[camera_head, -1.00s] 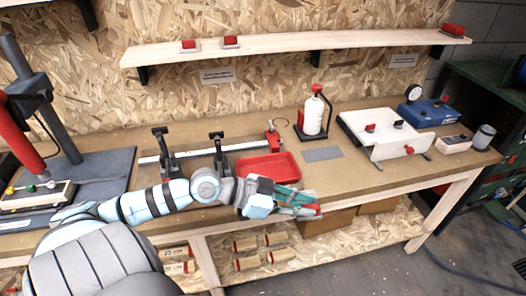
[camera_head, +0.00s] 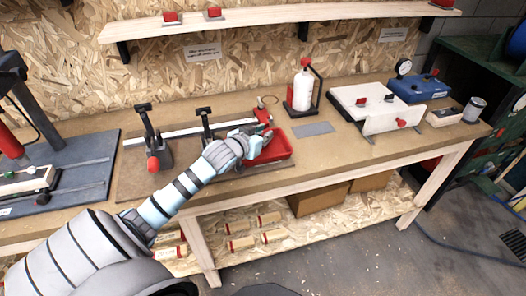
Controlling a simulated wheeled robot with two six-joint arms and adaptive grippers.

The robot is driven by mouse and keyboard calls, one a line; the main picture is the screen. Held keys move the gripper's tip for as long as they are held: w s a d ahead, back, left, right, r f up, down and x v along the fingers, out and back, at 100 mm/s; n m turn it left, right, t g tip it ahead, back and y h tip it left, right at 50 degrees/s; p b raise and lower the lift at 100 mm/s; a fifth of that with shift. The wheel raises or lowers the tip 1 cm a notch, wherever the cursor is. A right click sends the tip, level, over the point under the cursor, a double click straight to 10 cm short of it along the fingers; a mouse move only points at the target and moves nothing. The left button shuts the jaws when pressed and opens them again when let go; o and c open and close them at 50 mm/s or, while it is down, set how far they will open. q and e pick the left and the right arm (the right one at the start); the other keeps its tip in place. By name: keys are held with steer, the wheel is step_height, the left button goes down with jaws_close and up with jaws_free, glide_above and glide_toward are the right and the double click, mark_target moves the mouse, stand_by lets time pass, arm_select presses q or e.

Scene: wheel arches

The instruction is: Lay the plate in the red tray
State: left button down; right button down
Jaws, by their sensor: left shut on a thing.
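The red tray (camera_head: 278,150) lies on the workbench, right of the clamp fixture, with its left part covered by my arm. My left gripper (camera_head: 250,142) is over the tray's left part, seen from behind. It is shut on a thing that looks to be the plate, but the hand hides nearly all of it. I cannot tell whether it touches the tray floor. A flat grey rectangle (camera_head: 313,129) lies on the bench right of the tray. My right gripper is not in view.
Toggle clamps (camera_head: 155,140) on a fixture stand left of the tray. A white bottle in a stand (camera_head: 302,92) is behind it. A white box fixture (camera_head: 375,110) and a blue case (camera_head: 420,88) stand to the right. The bench's front edge (camera_head: 330,170) is clear.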

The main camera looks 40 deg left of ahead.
arm_select(q)
step_height(320, 180, down, 6)
steer(key=shift+d+r+b, duration=0.1)
steer(key=shift+b, duration=0.45)
steer(key=c, duration=1.5)
jaws_free()
steer(key=shift+c, duration=0.2)
steer(key=p+v, duration=0.3)
steer(key=v, duration=0.9)
steer(key=shift+p, duration=0.35)
